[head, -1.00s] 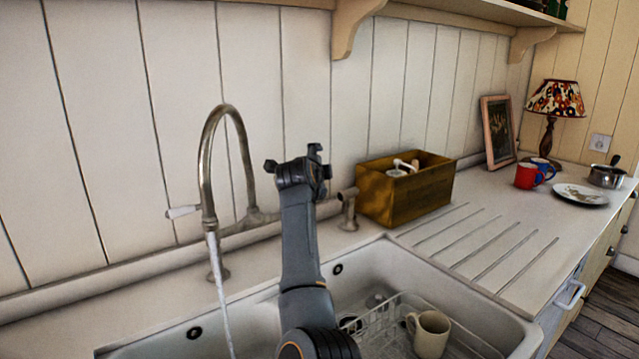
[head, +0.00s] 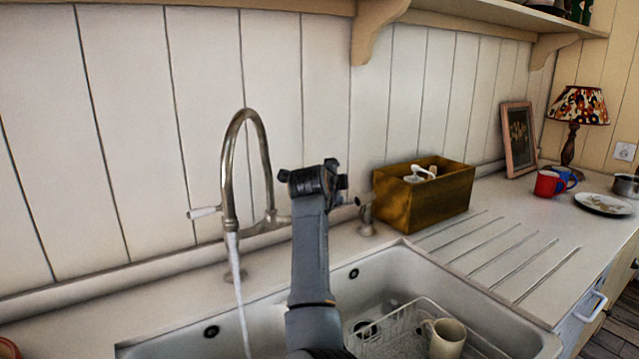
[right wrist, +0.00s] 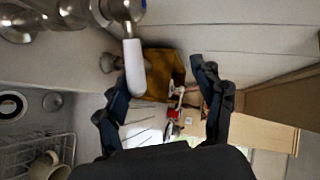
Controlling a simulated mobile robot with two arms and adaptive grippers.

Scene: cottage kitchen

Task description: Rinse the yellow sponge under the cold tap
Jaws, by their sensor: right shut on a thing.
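The swan-neck tap (head: 229,175) stands behind the white sink, and water (head: 241,300) runs from its spout. One white lever (head: 205,212) points left. My right gripper (head: 312,180) is to the right of the spout and hides the tap's right side in the head view. The yellow sponge is not visible in either view. My left gripper is out of view.
A wire rack (head: 402,322) and a cream mug (head: 447,338) are in the sink. A wooden box (head: 425,197) stands on the counter, left of the grooved drainer (head: 520,235). Red (head: 546,184) and blue mugs, a plate (head: 604,204) and a lamp are farther right.

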